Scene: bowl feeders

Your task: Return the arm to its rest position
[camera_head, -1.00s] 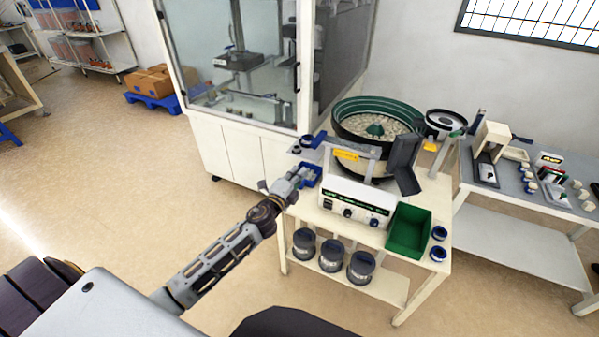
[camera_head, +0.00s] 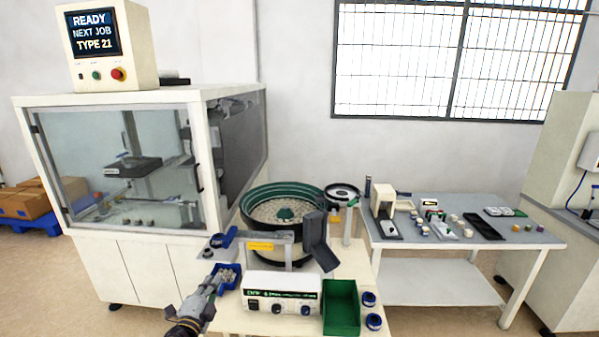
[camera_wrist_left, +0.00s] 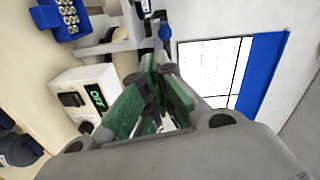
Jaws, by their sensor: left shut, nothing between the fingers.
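My left arm comes in from the lower left in the head view, with its gripper (camera_head: 217,280) beside a small blue tray (camera_head: 229,284) of parts at the left end of the feeder table. Whether it touches the tray cannot be told. In the left wrist view, the left gripper's green-padded fingers (camera_wrist_left: 158,100) are together with nothing held between them. The blue tray (camera_wrist_left: 66,22) shows at the upper left there. My right gripper is not in view.
The bowl feeder (camera_head: 285,238) stands behind a white control box (camera_head: 282,292). A green bin (camera_head: 341,308) and two blue-rimmed round pieces are to its right. A glazed cabinet (camera_head: 120,245) stands left, with a screen reading "READY NEXT JOB TYPE 21". A second table (camera_head: 430,244) stands right.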

